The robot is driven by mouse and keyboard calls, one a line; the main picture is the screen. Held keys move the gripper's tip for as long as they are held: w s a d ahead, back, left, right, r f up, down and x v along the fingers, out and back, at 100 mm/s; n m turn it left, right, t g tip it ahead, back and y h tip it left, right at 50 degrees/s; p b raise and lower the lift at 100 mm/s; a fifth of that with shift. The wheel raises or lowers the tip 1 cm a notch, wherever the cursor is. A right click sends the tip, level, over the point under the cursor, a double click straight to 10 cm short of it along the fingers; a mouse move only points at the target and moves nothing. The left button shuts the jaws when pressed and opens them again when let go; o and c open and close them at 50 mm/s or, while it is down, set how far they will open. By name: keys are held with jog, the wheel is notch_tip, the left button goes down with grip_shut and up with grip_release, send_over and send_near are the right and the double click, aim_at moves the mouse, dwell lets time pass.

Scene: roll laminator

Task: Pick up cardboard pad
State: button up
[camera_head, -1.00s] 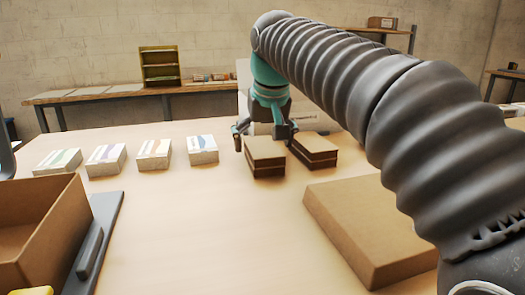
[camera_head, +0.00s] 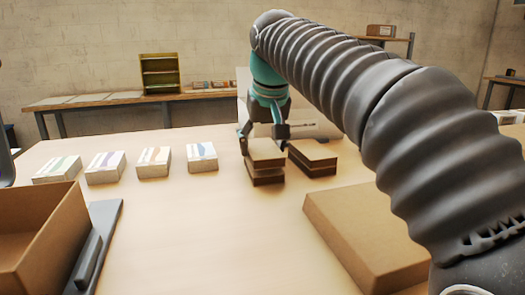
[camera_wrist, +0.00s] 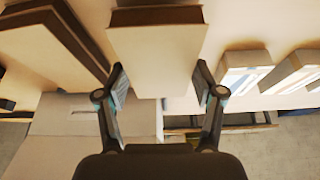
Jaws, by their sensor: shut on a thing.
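Two stacks of brown cardboard pads stand side by side on the table. The top cardboard pad (camera_head: 265,150) of the left stack is between the fingers of my gripper (camera_head: 262,137), which is shut on it. A light gap shows between this pad and the pad below (camera_head: 267,178), so it looks slightly raised and about level. In the wrist view, the held pad (camera_wrist: 157,58) extends forward from between the two fingertips (camera_wrist: 159,84), one at each side. The other stack (camera_head: 312,158) stands close by on the right, apart from the held pad.
Several white boxes (camera_head: 153,162) with coloured labels stand in a row at left. An open brown box (camera_head: 40,240) and a grey flat device (camera_head: 92,255) are at front left. A large cardboard box (camera_head: 365,235) is at right. The table middle is clear.

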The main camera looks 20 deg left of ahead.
aim_at(264, 146)
jog(key=v, duration=0.3)
jog(key=shift+w+r, duration=0.15)
jog(key=shift+w, duration=0.15)
jog(key=s+d+r, duration=0.5)
jog(key=d+r, duration=0.1)
jog(key=d, duration=0.3)
jog(key=shift+s+d+r, duration=0.2)
jog(key=shift+d, duration=0.1)
